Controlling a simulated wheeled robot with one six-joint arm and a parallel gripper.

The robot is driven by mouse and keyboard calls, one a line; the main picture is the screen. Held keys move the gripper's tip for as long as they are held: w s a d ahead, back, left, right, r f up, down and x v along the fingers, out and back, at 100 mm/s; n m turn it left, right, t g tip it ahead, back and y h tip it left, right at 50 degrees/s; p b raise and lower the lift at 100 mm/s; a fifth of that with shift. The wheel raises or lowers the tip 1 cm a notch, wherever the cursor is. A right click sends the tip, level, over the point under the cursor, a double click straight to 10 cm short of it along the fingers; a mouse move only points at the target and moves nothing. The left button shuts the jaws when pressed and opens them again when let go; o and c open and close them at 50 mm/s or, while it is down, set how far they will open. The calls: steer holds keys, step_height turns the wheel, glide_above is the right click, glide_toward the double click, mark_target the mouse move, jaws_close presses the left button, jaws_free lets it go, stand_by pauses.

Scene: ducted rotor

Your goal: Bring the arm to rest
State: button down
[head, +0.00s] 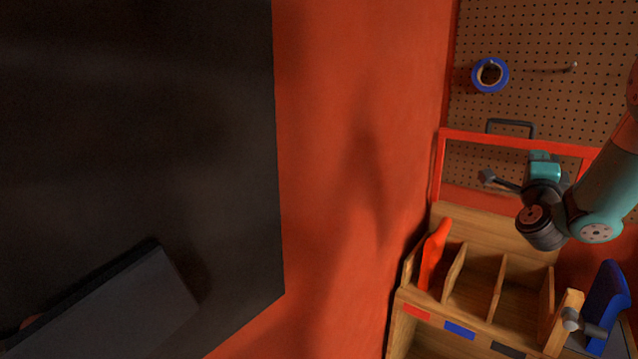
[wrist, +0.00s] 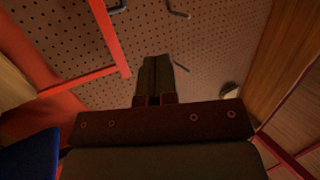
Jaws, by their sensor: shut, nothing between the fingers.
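My arm (head: 605,190), teal and dark grey, reaches in from the right edge of the head view, in front of the pegboard and above a wooden rack. In the wrist view my gripper (wrist: 157,62) is shut, its two dark fingers together with nothing between them. It points toward the pegboard (wrist: 205,60) and appears clear of it.
The wooden rack (head: 450,325) has open compartments with coloured labels; an orange-red item (head: 433,255) stands in its left one. A blue object (head: 605,300) is at right. A red frame (head: 490,138) crosses the pegboard, which holds a blue tape roll (head: 490,75). A dark panel (head: 130,120) fills the left.

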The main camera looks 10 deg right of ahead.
steer(key=w+a+r+n+t+y+p, duration=0.1)
steer(key=w+a+n+y, duration=0.2)
steer(key=a+n+y, duration=0.5)
steer(key=w+a+r+n+t+y+p, duration=0.1)
steer(key=w+a+n+y, duration=0.3)
steer(key=a, duration=0.6)
steer(key=s+a+n+g+y+p, duration=0.1)
steer(key=s+a+n+g+y, duration=0.3)
steer(key=a, duration=0.5)
steer(key=s+a+n+g+y+p, duration=0.1)
steer(key=s+a+n+g+y, duration=0.15)
steer(key=a+n+y, duration=0.45)
steer(key=s+a+f+n+g+p, duration=0.25)
steer(key=s+a+g, duration=0.35)
steer(key=s+a, duration=0.4)
steer(key=s+n+g+h, duration=0.3)
steer(key=s+n+g, duration=0.4)
steer(key=s, duration=1)
steer(key=shift+s+a+f+p, duration=0.35)
steer(key=shift+s+a+p, duration=0.05)
steer(key=shift+a+p, duration=0.05)
